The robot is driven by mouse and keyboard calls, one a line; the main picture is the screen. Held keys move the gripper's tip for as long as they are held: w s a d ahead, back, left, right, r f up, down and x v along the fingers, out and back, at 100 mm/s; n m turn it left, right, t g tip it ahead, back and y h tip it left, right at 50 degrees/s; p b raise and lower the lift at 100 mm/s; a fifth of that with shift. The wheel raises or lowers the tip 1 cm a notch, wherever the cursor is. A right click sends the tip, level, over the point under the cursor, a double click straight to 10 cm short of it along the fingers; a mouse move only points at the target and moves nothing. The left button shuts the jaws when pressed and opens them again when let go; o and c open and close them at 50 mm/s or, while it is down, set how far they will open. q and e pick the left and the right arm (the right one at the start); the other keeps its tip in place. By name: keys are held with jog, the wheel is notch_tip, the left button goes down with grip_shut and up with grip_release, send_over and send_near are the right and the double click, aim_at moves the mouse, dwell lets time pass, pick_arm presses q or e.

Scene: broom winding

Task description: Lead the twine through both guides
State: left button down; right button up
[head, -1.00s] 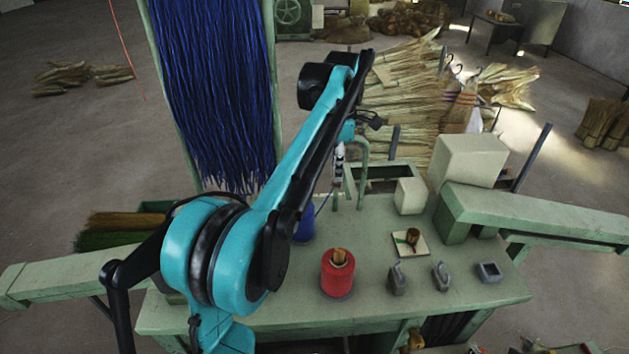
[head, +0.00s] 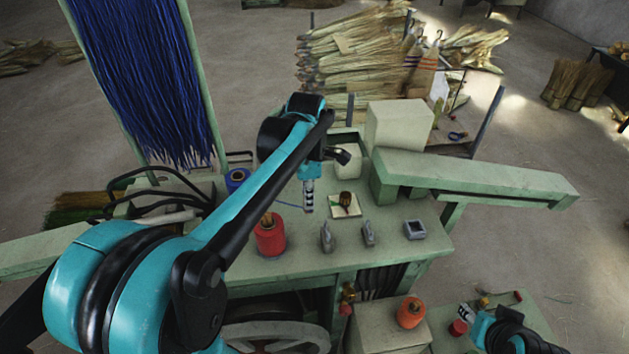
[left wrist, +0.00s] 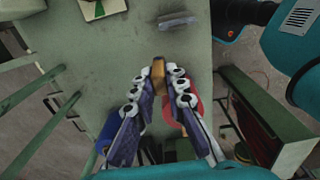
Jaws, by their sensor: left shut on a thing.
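My left gripper (head: 308,200) is above the green bench, right of the blue spool (head: 237,178) and behind the two guides. It is shut on a small tan end piece (left wrist: 158,70), which shows between the fingertips in the left wrist view. A thin blue twine (head: 285,204) runs from the blue spool to this gripper. The guides are small grey upright pieces, the left guide (head: 326,238) and the right guide (head: 368,233); the twine is in neither. My right gripper (head: 465,315) is low at the bottom right; its jaws are too small to judge.
A red spool (head: 270,236) stands left of the guides. A grey square cup (head: 415,230) is to their right, and a pale tile (head: 345,205) with a small brown object is behind. A pale block (head: 398,125) and a green beam (head: 470,175) border the back right.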

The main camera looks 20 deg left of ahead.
pick_arm(q)
jog(key=shift+d, duration=0.45)
jog(key=s+d, duration=0.1)
jog(key=d, duration=1)
jog(key=shift+s+d, duration=0.15)
jog(key=shift+d, duration=0.2)
notch_tip(320, 180, down, 2)
jog(key=shift+f+b, duration=0.1)
jog(key=shift+b, duration=0.55)
dwell(0.4)
